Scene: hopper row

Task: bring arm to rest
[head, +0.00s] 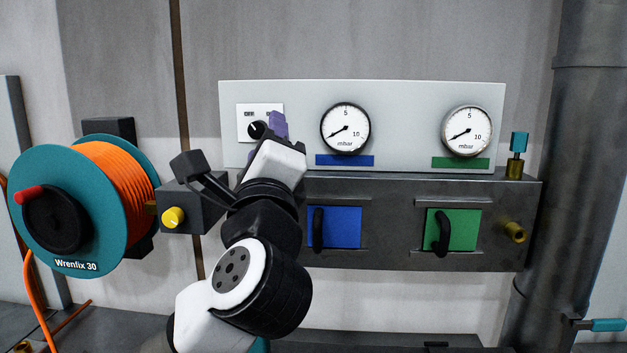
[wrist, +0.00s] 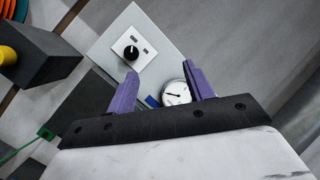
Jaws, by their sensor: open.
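My arm reaches up in front of the panel in the head view. My gripper (head: 278,124) has purple fingers and is near the black knob (head: 257,130), overlapping the right part of its white switch plate (head: 245,112). In the wrist view my gripper (wrist: 162,82) is open, with nothing between the fingers. There the knob (wrist: 131,53) lies beyond the left fingertip, apart from it. A round gauge (wrist: 176,93) shows behind the gap between the fingers. The full lettering on the switch plate is partly hidden by my gripper in the head view.
A teal hose reel (head: 132,170) with orange hose and a grey box with a yellow knob (head: 173,217) are at left. Two gauges, the left one (head: 345,129), sit above blue (head: 340,228) and green (head: 465,230) hatches. A thick pipe (head: 572,150) stands right.

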